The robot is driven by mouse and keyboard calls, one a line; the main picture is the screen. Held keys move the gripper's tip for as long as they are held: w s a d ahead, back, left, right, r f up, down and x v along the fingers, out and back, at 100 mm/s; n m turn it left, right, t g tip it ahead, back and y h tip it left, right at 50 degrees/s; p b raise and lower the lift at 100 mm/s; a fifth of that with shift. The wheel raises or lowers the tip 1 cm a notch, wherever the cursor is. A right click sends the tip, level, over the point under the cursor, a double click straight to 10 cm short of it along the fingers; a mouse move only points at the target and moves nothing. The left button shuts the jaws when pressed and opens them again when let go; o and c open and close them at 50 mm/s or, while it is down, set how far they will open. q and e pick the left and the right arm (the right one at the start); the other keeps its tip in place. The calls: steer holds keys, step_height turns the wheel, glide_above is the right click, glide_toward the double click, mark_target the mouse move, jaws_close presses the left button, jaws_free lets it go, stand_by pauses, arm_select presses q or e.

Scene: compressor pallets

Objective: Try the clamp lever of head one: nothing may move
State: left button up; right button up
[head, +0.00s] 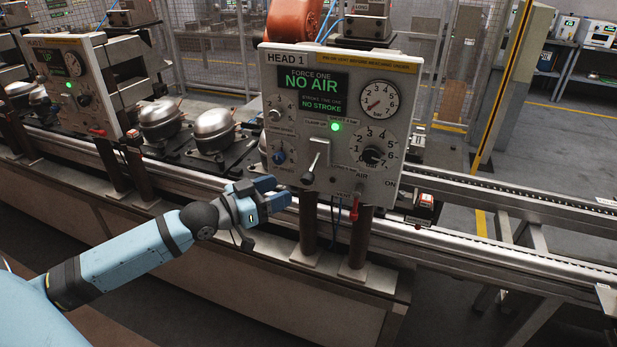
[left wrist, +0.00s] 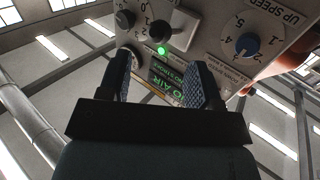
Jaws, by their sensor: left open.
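The HEAD 1 panel (head: 330,90) stands on two dark posts. Its display (head: 312,92) reads NO AIR and NO STROKE. The clamp lever (head: 316,160) sits on a pale plate below a lit green lamp (head: 337,127), its black ball knob (head: 308,178) hanging down. In the left wrist view the black knob (left wrist: 155,31) shows beyond the fingers, apart from them. My left gripper (head: 280,192) is open and empty, just left of and below the knob; its two fingers (left wrist: 161,82) frame the display in the wrist view. My right gripper is out of view.
A red valve handle (head: 354,210) hangs below the panel near VENT. The gauge (head: 379,100) needle points low left. Dials (head: 374,155) flank the lever. A conveyor rail (head: 480,205) runs behind the posts; compressors (head: 213,130) and another panel (head: 75,88) stand left.

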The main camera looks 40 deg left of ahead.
mark_target(308, 179)
arm_select(q)
steer(key=p+x, duration=0.1)
steer(key=x, duration=0.7)
steer(key=shift+w+d, duration=0.15)
steer(key=shift+w, duration=0.15)
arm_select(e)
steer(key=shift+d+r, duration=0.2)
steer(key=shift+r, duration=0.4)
